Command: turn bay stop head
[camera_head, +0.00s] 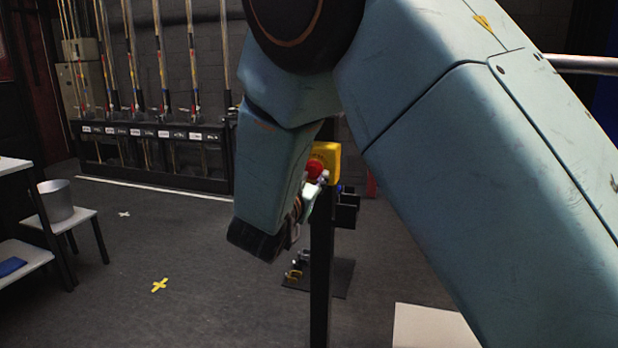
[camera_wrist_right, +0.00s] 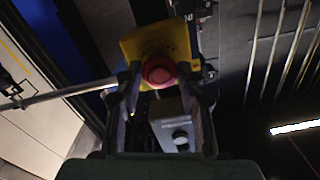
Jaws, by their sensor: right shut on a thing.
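The red stop head (camera_head: 315,169) sits on a yellow box (camera_head: 328,155) at the top of a dark post. My right arm reaches down over it and hides part of it in the head view. My right gripper (camera_head: 319,182) is at the stop head. In the right wrist view, the stop head (camera_wrist_right: 159,71) shows between the two fingertips (camera_wrist_right: 157,76), in front of the yellow box (camera_wrist_right: 160,41). The fingers are shut on the stop head. My left gripper is in neither view.
The dark post (camera_head: 321,265) stands on the floor. A rack (camera_head: 150,158) with several upright poles is against the back wall. A metal bucket (camera_head: 59,200) stands on a small white table (camera_head: 78,219) at the left. The floor between is open, with a yellow cross mark (camera_head: 159,285).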

